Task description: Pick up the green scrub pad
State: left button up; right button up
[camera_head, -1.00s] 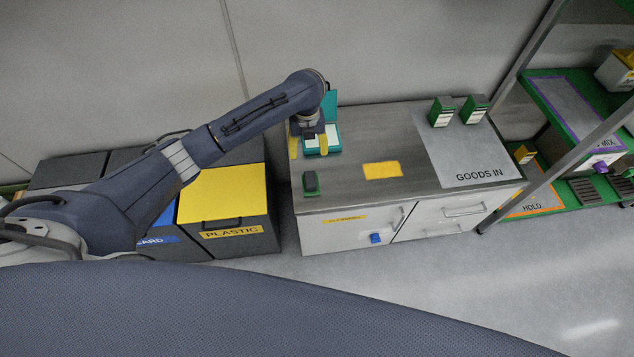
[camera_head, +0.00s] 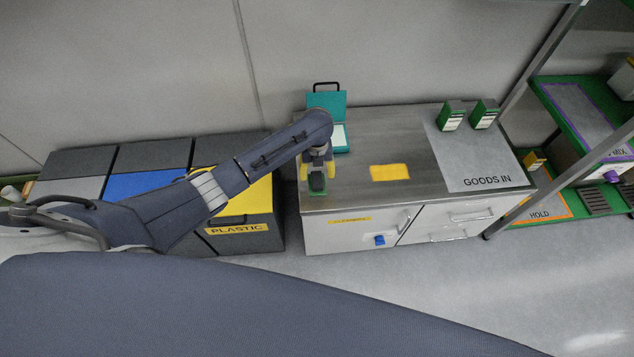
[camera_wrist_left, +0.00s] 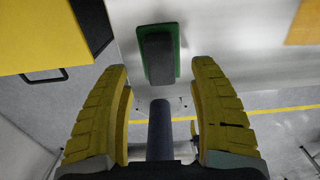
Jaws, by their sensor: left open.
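The green scrub pad (camera_head: 316,184) has a dark grey block on top and lies near the front left edge of the grey counter. It also shows in the left wrist view (camera_wrist_left: 176,40), above the middle of the picture, with a green rim around the dark block. My left gripper (camera_head: 317,172) is over the counter at the pad, pointing down. In the left wrist view its yellow ribbed fingers (camera_wrist_left: 163,85) are spread wide, with the pad beyond the tips and nothing held between them. My right gripper is not in view.
A teal case (camera_head: 327,99) stands open behind my left gripper. A yellow cloth (camera_head: 389,172) lies to the right on the counter (camera_head: 350,190). Green and white boxes (camera_head: 451,115) stand on the goods-in area. Bins with a yellow lid (camera_head: 250,198) are at the left.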

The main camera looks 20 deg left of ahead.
aim_at(317, 179)
pick_arm(q)
jog(key=shift+f, duration=2.65)
jog(key=c, duration=1.3)
